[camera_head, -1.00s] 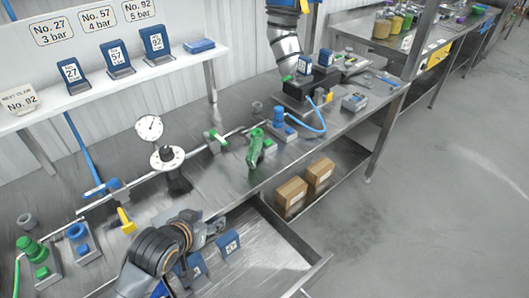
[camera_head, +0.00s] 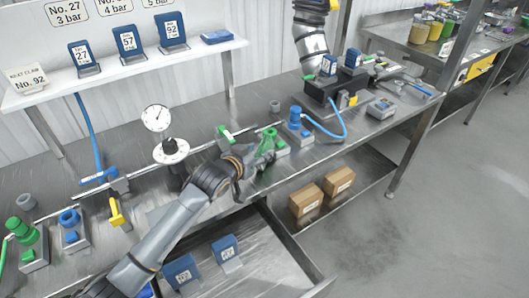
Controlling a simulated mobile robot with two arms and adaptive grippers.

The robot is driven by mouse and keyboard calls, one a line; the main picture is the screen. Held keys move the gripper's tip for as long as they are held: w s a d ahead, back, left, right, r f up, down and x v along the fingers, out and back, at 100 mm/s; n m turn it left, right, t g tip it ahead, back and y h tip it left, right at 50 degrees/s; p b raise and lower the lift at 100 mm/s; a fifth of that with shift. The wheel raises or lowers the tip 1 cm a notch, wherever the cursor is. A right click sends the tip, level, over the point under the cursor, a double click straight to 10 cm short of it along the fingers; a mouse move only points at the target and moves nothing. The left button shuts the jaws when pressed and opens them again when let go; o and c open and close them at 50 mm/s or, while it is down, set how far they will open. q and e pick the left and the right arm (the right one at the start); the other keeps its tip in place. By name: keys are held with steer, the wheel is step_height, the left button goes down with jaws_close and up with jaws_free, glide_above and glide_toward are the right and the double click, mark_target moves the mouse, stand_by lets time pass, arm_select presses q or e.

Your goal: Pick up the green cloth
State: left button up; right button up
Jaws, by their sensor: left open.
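No green cloth can be made out for sure. A green upright piece (camera_head: 269,137) stands on a small block near the middle of the bench (camera_head: 140,195); its lower part is hidden behind my left gripper. My left gripper (camera_head: 262,160) is open, right in front of this green piece at the bench's front edge. Whether the fingers touch it or straddle it cannot be told. My left arm reaches up from the lower left across the open drawer. My right gripper is not in view.
A white dial gauge (camera_head: 156,118) stands left of my gripper. A blue fitting (camera_head: 295,118) with a blue hose is close on the right. The open drawer (camera_head: 285,245) holds blue numbered blocks (camera_head: 226,248). Cardboard boxes (camera_head: 306,200) sit on the lower shelf. A grey duct (camera_head: 311,40) hangs above.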

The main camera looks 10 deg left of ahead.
mark_target(260, 151)
arm_select(q)
steer(key=shift+a+p+x, duration=0.2)
steer(key=shift+p+x, duration=0.25)
steer(key=shift+x, duration=2.2)
steer(key=shift+f, duration=0.15)
jaws_close()
